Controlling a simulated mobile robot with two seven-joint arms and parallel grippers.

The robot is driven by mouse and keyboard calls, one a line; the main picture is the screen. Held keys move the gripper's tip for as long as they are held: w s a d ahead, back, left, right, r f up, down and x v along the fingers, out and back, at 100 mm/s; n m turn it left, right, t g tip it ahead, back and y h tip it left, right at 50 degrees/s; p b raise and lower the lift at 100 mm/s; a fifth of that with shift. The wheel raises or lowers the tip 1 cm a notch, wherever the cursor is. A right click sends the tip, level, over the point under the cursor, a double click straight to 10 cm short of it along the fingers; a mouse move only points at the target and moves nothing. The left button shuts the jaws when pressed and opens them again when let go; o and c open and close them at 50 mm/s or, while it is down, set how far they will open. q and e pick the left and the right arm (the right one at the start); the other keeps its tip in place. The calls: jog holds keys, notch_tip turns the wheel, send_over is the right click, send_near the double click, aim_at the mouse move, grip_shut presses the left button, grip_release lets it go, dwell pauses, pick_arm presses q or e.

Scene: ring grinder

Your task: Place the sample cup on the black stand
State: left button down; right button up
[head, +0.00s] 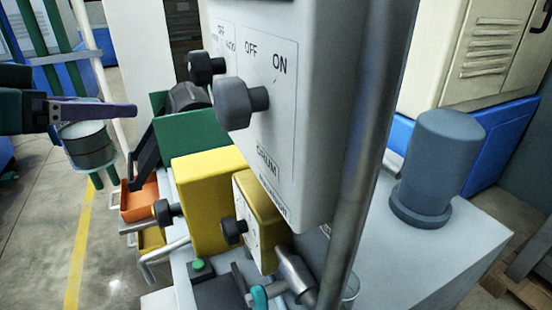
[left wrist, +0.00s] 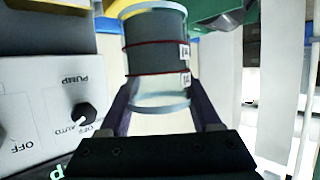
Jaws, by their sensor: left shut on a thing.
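The sample cup (head: 88,146) is a grey, clear-walled cylinder at the left of the head view. My left gripper (head: 92,116) is shut on it near one end and holds it in the air above the floor. In the left wrist view the cup (left wrist: 157,58) sits between the two dark purple fingers, with thin red bands and small labels on its side. Which thing is the black stand I cannot tell in either view. My right gripper is not in view.
A control box (head: 345,60) with black knobs fills the middle foreground. Yellow boxes (head: 205,200), a green hopper (head: 197,135) and an orange tray (head: 139,200) stand right of the cup. A grey motor (head: 438,165) rises at the right. Open floor (head: 35,225) lies at the left.

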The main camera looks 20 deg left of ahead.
pick_arm(q)
jog(key=s+a+f+n+y+b, duration=0.1)
jog(key=s+f+n+y+b, duration=0.2)
jog(key=f, duration=0.6)
jog(key=s+a+f+g+b, duration=0.1)
jog(key=s+a+f+b, duration=0.1)
jog(key=s+f+b, duration=0.45)
jog(key=s+a+f+n+y+b, duration=0.1)
jog(key=f+n+y+b, duration=0.1)
jog(key=f, duration=0.9)
jog(key=w+d+b, duration=0.1)
jog(key=w+d, duration=1.2)
jog(key=w, duration=0.2)
notch_tip(320, 180, down, 7)
jog(key=b, duration=0.4)
jog(key=shift+r, duration=0.2)
jog(key=shift+w+f, duration=0.1)
jog(key=shift+f, duration=0.05)
jog(key=shift+d, duration=0.1)
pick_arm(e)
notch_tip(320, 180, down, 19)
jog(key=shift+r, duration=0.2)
